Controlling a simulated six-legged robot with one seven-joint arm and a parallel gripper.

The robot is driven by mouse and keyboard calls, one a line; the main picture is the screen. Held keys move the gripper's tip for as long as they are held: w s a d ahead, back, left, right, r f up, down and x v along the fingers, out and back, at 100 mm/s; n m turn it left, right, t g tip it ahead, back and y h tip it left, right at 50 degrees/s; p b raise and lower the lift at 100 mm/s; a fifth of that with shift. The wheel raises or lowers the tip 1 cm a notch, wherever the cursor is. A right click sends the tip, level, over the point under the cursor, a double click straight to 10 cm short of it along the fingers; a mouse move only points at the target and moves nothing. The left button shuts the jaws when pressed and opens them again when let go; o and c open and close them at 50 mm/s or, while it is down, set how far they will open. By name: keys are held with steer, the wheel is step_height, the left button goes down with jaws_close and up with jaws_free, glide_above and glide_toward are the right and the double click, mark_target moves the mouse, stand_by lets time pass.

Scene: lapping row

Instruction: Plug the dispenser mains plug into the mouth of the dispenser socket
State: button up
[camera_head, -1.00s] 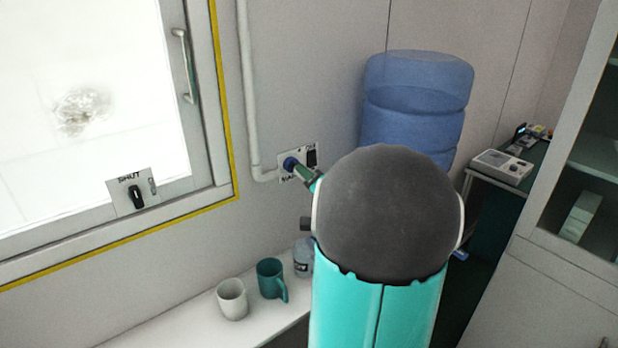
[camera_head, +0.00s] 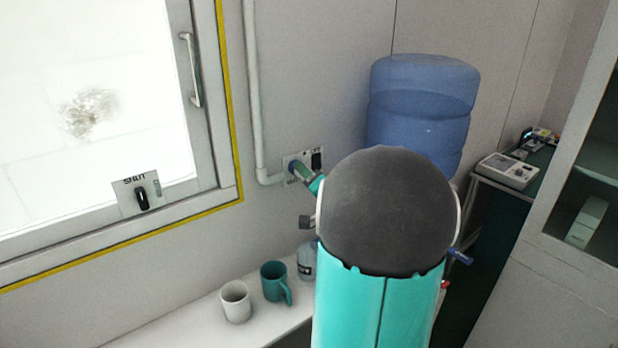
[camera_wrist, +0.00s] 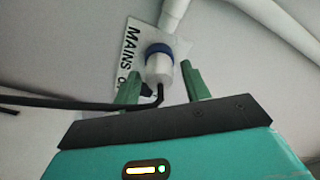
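The white dispenser mains plug (camera_wrist: 159,72) is at the blue-rimmed mouth of the dispenser socket (camera_wrist: 156,49) in the wrist view, its front end inside the ring. Its black cord (camera_wrist: 70,103) bends off to the left. How deep the plug sits cannot be told. My gripper (camera_wrist: 162,83) is open, with one green finger on each side of the plug and a visible gap on both sides. In the head view my gripper (camera_head: 304,174) is at the wall plate, and the blue socket (camera_head: 291,167) shows just beyond it. My arm hides the plug there.
A blue water bottle (camera_head: 420,105) stands right of the socket. A pipe (camera_head: 254,110) runs beside the plate. A window (camera_head: 85,100) is at left.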

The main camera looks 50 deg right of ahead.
steer(key=shift+o, duration=0.4)
steer(key=r+v, duration=0.1)
steer(key=v, duration=1.2)
steer(key=shift+s+a+f, duration=0.2)
steer(key=shift+s+f, duration=0.2)
steer(key=shift+f, duration=0.15)
steer(key=shift+w, duration=0.1)
steer(key=w+a+f+n+g+y, duration=0.1)
steer(key=w+a+n+g+y, duration=0.4)
steer(key=a, duration=0.7)
steer(key=w+a+n+y, duration=0.3)
steer(key=a+y, duration=0.4)
steer(key=a, duration=0.5)
steer(key=s+a+n+g+h, duration=0.6)
steer(key=s+a, duration=0.3)
steer(key=a, duration=0.4)
steer(key=shift+f+n+g, duration=0.3)
steer(key=shift+f+g, duration=0.15)
steer(key=shift+g, duration=0.15)
